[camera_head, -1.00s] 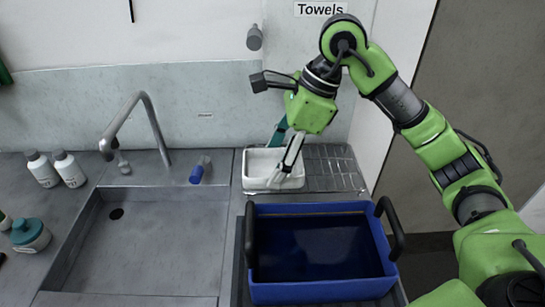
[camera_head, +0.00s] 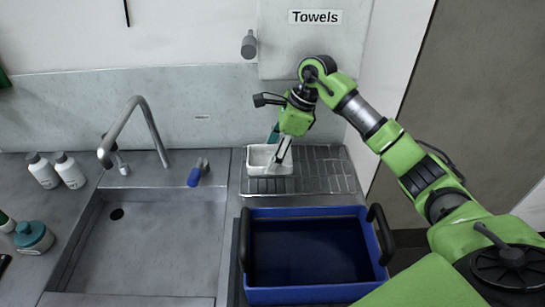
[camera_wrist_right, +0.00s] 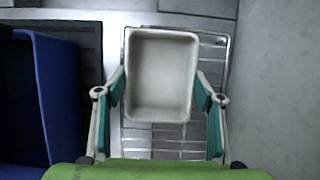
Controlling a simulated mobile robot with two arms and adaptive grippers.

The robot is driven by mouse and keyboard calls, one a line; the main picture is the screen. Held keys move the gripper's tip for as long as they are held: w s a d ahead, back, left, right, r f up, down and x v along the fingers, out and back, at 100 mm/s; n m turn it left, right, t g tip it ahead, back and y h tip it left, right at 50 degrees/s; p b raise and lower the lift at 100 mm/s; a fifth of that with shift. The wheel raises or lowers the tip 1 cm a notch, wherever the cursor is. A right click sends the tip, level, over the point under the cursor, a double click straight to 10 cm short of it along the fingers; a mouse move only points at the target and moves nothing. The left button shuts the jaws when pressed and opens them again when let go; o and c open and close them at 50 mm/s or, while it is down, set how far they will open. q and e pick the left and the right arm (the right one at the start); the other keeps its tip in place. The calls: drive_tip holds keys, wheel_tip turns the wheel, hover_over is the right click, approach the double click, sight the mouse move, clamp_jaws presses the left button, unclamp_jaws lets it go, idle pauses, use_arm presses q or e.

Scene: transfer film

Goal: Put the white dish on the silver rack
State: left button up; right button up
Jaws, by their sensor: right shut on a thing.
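The white dish (camera_head: 260,157) is a small rectangular tray at the left part of the silver rack (camera_head: 325,172), near the back of the counter. My right gripper (camera_head: 278,157) reaches down to it and is shut on it. In the right wrist view the dish (camera_wrist_right: 160,75) is upright and empty, with the fingers of the gripper (camera_wrist_right: 160,92) at its two long sides. Bars of the rack (camera_wrist_right: 165,145) show around and below the dish there. I cannot tell whether the dish touches the bars. My left gripper is not in view.
A blue crate (camera_head: 310,212) with dark handles stands in front of the rack. A sink (camera_head: 140,240) with a curved tap (camera_head: 135,125) lies to the left. White bottles (camera_head: 45,172) and a teal-lidded jar (camera_head: 33,236) stand at far left. A wall rises behind.

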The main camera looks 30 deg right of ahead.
sight(270, 159)
drive_tip(key=shift+w+d+f, duration=0.2)
drive_tip(key=shift+w+f, duration=0.15)
drive_tip(key=shift+f, duration=0.15)
wheel_tip(270, 159, down, 2)
drive_tip(key=shift+f+p, duration=0.1)
drive_tip(key=shift+p, duration=0.95)
drive_tip(key=shift+f, duration=0.5)
drive_tip(key=shift+f, duration=0.15)
drive_tip(key=o, duration=1.2)
drive_tip(key=shift+o, duration=0.2)
